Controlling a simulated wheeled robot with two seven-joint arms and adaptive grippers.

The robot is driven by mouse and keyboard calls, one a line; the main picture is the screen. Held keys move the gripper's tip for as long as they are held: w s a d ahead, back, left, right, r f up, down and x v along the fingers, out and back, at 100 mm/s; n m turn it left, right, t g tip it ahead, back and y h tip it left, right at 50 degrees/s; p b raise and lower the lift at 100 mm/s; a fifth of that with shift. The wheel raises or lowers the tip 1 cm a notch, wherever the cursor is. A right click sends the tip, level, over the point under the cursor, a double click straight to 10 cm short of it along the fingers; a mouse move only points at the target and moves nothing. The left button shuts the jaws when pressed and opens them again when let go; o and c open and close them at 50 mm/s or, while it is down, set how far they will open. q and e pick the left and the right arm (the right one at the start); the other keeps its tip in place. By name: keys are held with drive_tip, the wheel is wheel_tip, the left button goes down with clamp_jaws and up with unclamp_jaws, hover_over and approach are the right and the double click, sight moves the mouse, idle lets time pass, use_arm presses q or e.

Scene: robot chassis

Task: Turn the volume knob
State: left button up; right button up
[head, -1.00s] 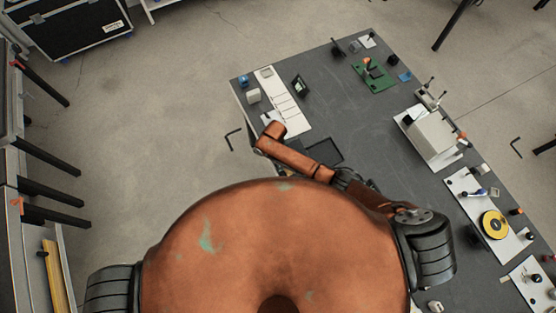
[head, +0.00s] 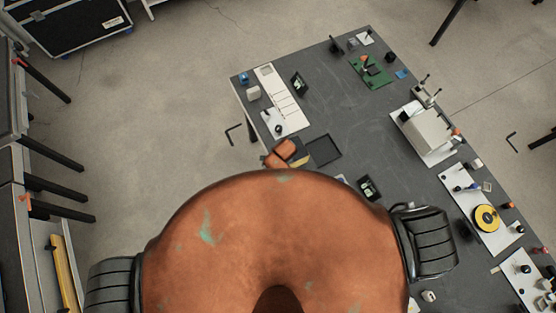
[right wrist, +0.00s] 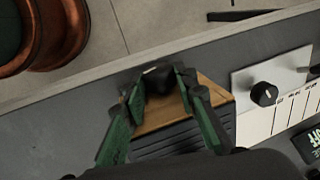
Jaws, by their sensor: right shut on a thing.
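In the right wrist view, a black knob (right wrist: 158,80) with a pale mark on top stands on a light wooden panel (right wrist: 212,92) with a dark ribbed part below it. My right gripper (right wrist: 160,76) has its two green fingers closed on either side of this knob, with the knob between the tips. Whether the knob is turned, I cannot tell. In the head view, an orange part of my right arm shows at the table's near left edge, and the gripper itself is hidden. My left gripper is in neither view.
A white panel (right wrist: 243,84) with another black knob (right wrist: 264,94) lies right of my gripper. In the head view, the grey table (head: 335,95) also bears a dark tray (head: 323,150), a green board (head: 371,72) and a yellow disc (head: 486,218). Floor is open to the left.

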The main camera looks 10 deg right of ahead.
idle(0.3)
drive_tip(key=o, duration=1.2)
drive_tip(key=shift+c, duration=0.2)
drive_tip(key=v, duration=1.2)
drive_tip(key=shift+s, duration=0.25)
drive_tip(key=shift+d+f, duration=0.1)
